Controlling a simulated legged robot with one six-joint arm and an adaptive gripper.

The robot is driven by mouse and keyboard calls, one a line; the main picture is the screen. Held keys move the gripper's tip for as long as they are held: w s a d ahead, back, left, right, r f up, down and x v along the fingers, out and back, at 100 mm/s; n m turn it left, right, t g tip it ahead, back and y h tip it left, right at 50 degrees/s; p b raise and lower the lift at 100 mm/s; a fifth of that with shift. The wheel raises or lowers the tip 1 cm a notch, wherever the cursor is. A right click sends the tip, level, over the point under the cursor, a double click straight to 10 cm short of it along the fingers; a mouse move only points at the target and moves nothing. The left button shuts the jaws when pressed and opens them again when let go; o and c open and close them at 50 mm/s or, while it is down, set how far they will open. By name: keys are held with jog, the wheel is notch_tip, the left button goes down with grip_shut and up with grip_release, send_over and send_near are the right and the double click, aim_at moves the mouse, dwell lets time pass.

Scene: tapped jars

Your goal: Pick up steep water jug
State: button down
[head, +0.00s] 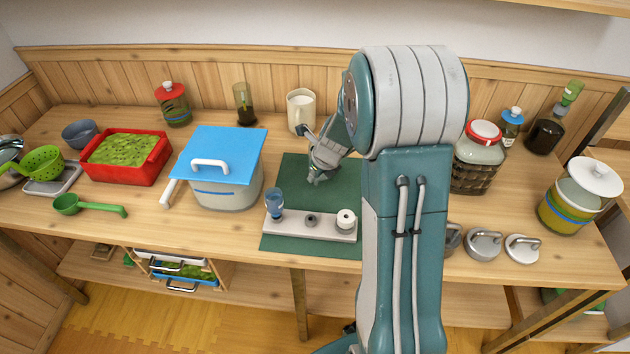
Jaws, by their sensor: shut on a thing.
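A cream jug (301,103), which I take for the steep water jug, appears upright near the back wall of the counter, just behind the green mat (295,170). My gripper (315,178) is in front of and a little right of the jug, over the mat, with its fingers pointing down. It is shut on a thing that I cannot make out. A grey part at the gripper overlaps the jug's lower edge in the picture. I cannot tell whether they touch. My arm hides the area to the right of the jug.
A pale board (310,228) with a blue-topped bottle (274,203) and knobs lies on the mat's front. Left stand a blue-lidded pot (220,170) and a red tray (126,157). Right stand a red-lidded jar (479,157), a white-lidded pot (580,195) and loose lids (484,244).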

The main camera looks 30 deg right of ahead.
jog(key=s+d+r, duration=0.1)
jog(key=s+r, duration=0.8)
jog(key=s, duration=0.5)
jog(key=shift+r, duration=0.3)
jog(key=shift+w, duration=0.1)
dwell(0.7)
